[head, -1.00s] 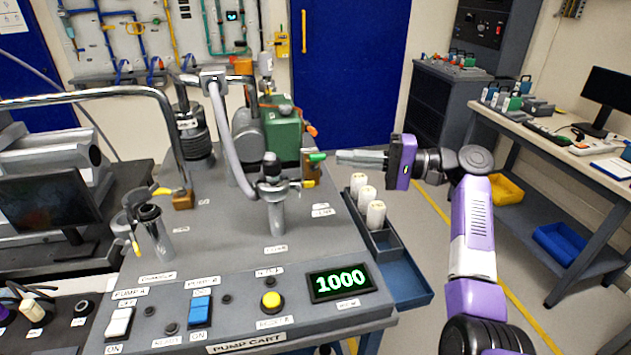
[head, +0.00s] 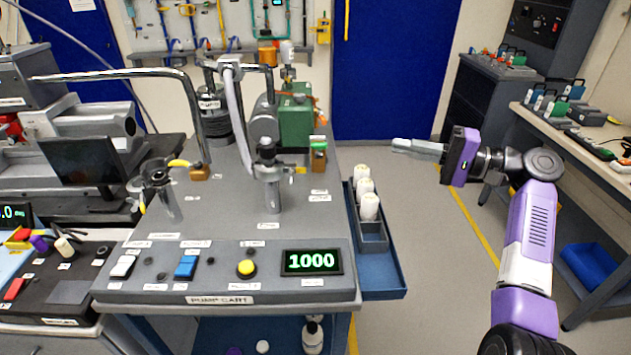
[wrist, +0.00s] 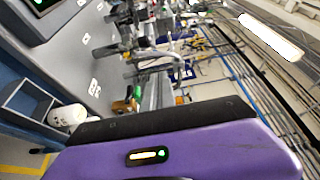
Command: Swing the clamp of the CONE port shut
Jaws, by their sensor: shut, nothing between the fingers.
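The pump cart (head: 215,235) carries two short ports on its top. The left port (head: 165,200) has an open-looking clamp (head: 150,175) around its top, with a yellow handle. My gripper (head: 397,144) is shut and empty, held in the air right of the cart, pointing left and apart from both ports. The wrist view shows mainly its purple housing; the fingertips are hidden.
A green-capped valve (head: 318,155) stands at the cart's right edge. A blue side tray (head: 380,270) holds white cylinders (head: 369,206). A bent metal pipe (head: 130,73) arches over the cart's left. Open floor (head: 420,240) lies between cart and right-hand bench (head: 580,140).

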